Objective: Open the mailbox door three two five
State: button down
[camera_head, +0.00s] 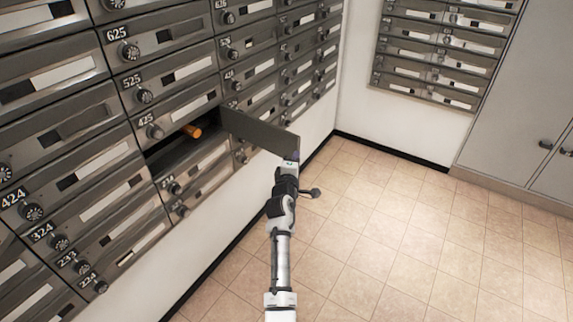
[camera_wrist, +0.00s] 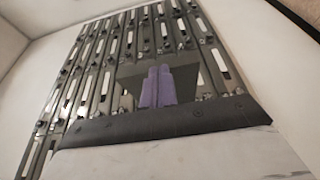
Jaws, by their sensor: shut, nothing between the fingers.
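The mailbox door directly below the one labelled 425 stands swung open (camera_head: 255,130), hinged on its right side and sticking out from the wall. Its number is not visible. Its dark compartment (camera_head: 165,152) is exposed, with an orange cylindrical item (camera_head: 191,131) inside. My gripper (camera_head: 291,162) is at the free outer end of the open door, shut and empty. In the wrist view the purple fingers (camera_wrist: 157,88) are together in front of a grey door panel (camera_wrist: 185,80). I cannot tell whether they touch it.
Closed mailbox doors surround the opening, including door 425 (camera_head: 175,107) above. A second mailbox bank (camera_head: 440,50) hangs on the far wall, and grey cabinets (camera_head: 530,110) stand at the right. The tiled floor (camera_head: 400,240) is clear.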

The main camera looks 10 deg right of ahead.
jog(key=w+d+n+y+p, duration=0.1)
jog(key=w+d+y, duration=0.1)
jog(key=w+d, duration=0.7)
jog(key=shift+w+d+n+t, duration=0.2)
jog(key=shift+w+n+t, duration=0.1)
jog(key=shift+w, duration=1.15)
